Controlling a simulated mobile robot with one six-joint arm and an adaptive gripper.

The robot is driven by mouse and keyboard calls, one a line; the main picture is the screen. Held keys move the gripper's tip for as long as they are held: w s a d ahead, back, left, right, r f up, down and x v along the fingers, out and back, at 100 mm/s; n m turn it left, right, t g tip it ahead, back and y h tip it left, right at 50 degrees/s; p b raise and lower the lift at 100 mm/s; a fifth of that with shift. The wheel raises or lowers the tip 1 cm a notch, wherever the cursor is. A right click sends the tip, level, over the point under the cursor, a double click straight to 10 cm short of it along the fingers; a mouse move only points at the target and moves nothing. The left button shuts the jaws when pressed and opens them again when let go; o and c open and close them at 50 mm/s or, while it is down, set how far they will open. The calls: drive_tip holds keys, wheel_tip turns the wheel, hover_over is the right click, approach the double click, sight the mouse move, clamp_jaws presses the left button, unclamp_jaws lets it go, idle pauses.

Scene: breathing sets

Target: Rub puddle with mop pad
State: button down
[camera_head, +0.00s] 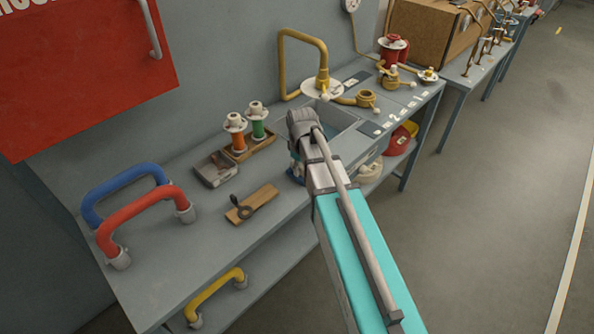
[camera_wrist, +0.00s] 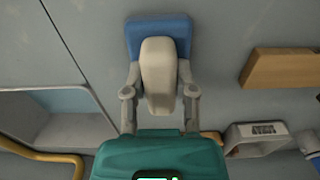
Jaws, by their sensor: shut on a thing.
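The mop pad, a blue pad (camera_wrist: 160,25) with a beige grip block (camera_wrist: 158,65), shows in the wrist view. My gripper (camera_wrist: 160,91) is shut on the beige block, one finger on each side. The blue pad is over the grey bench top (camera_head: 180,250); I cannot tell whether it touches. In the head view my arm hides most of the gripper, and only a bit of blue shows beside it. I cannot make out a puddle in either view.
A sunken basin (camera_wrist: 65,130) lies left of the pad in the wrist view. A wooden board (camera_head: 252,203) with a dark tool, a grey box (camera_head: 215,168) and a tray of spools (camera_head: 250,145) stand nearby. Red (camera_head: 150,208) and blue handles rise at the bench's left.

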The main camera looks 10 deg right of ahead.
drive_tip(key=shift+w+d, duration=0.25)
drive_tip(key=shift+d, duration=0.1)
drive_tip(key=shift+w+d, duration=0.55)
drive_tip(key=shift+d, duration=0.2)
drive_tip(key=shift+w+d, duration=0.55)
drive_tip(key=shift+d, duration=0.15)
drive_tip(key=shift+r, duration=0.1)
drive_tip(key=shift+r+p, duration=2.95)
drive_tip(key=shift+p, duration=0.2)
drive_tip(key=shift+r, duration=0.1)
drive_tip(key=shift+r+p, duration=1.45)
drive_tip(key=shift+p, duration=0.05)
